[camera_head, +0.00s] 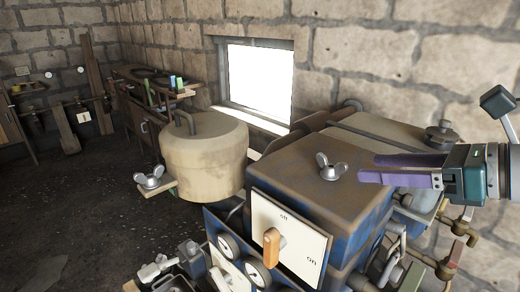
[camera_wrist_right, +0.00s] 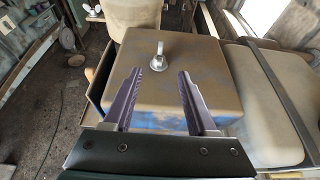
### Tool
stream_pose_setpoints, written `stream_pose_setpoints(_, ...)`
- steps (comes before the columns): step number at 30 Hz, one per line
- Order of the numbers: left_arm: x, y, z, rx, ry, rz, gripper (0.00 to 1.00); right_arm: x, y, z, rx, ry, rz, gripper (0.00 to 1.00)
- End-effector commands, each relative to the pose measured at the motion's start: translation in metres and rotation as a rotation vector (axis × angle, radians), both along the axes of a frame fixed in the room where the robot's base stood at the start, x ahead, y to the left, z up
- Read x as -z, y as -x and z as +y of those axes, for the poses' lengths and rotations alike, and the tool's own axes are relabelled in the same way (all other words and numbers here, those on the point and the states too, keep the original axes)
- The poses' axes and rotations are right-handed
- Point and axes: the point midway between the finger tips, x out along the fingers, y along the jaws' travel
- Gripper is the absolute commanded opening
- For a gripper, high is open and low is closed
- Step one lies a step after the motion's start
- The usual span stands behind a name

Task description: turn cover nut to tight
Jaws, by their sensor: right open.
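A grey metal wing nut (camera_head: 330,167) stands on top of the brown and blue box (camera_head: 300,185). It also shows in the right wrist view (camera_wrist_right: 160,58), just beyond the fingertips and between their lines. A second wing nut (camera_head: 150,178) sits on a small ledge left of the tan round cover (camera_head: 205,155); I cannot tell which one is the cover nut. My right gripper (camera_head: 368,169) comes in from the right above the box top, with its purple fingers apart and empty. Its fingers also show in the right wrist view (camera_wrist_right: 160,74). My left gripper is not in view.
An orange switch handle (camera_head: 271,247) sticks out of the white on/off panel (camera_head: 294,238) at the box front. Pipes and valves (camera_head: 450,250) crowd the right side. A stone wall with a window (camera_head: 258,80) stands behind. The box top around the nut is clear.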

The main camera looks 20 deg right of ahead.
Motion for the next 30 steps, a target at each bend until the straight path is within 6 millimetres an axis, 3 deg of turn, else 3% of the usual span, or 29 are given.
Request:
stream_pose_setpoints(15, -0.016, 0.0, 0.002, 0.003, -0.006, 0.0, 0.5, 0.023, -0.055, 0.022, 0.005, -0.006, -0.002, 0.58)
stream_pose_setpoints(30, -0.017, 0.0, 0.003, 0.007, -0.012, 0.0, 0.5, 0.029, -0.064, 0.027, 0.002, -0.003, 0.0, 0.55)
